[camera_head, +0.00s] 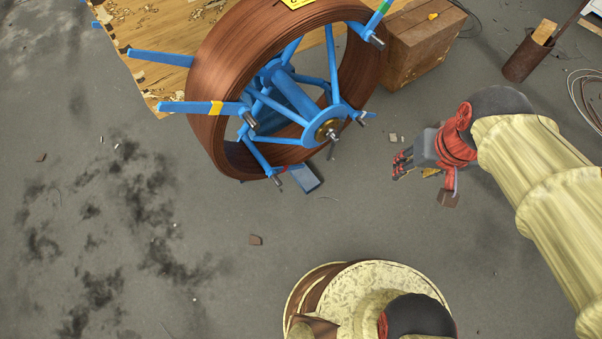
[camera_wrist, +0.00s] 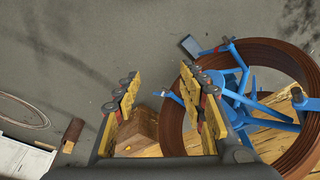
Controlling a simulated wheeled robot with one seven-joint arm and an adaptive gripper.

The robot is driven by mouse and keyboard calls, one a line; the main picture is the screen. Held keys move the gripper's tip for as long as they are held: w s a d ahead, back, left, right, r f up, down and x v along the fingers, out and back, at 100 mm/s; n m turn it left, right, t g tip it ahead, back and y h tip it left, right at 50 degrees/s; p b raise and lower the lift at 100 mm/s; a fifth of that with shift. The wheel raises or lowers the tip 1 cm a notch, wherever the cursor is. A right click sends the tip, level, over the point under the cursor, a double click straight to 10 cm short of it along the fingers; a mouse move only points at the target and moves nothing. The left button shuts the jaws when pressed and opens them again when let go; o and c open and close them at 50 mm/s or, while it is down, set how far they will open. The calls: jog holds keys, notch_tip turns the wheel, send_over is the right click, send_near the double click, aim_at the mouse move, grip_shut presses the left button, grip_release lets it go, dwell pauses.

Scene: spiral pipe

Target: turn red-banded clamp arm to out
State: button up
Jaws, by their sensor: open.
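A blue wheel-like frame (camera_head: 290,95) holds a reddish-brown pipe coil (camera_head: 240,50). Several blue clamp arms sit around it. The red-banded clamp arm (camera_head: 287,188) appears to be the one at the coil's bottom edge, seen small and partly covered. In the wrist view it appears near the top of the coil (camera_wrist: 218,47), with a grey plate beside it. My gripper (camera_head: 400,165) is to the right of the coil, apart from it. In the wrist view my gripper (camera_wrist: 165,100) has its yellow-padded fingers spread with nothing between them.
A yellow-banded clamp arm (camera_head: 216,108) sticks out left; a green-banded one (camera_head: 384,7) is at upper right. Floor below the coil is mostly clear, with small debris.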

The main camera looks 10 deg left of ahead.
jog(key=w+a+f+n+g, duration=0.1)
jog(key=w+a+f, duration=0.15)
jog(key=f, duration=0.35)
jog(key=w+a+f+g+b, duration=0.1)
jog(key=w+a+f, duration=0.15)
jog(key=f, duration=0.25)
jog(key=w+a+f+n+g, duration=0.1)
jog(key=w+a+f, duration=0.15)
jog(key=f, duration=0.35)
jog(key=n+t+y+b, duration=0.3)
jog(key=n+t+y, duration=0.5)
jog(key=n+t, duration=0.55)
send_near(295, 168)
jog(key=b+x, duration=0.2)
jog(key=x, duration=0.6)
jog(key=shift+d, duration=0.15)
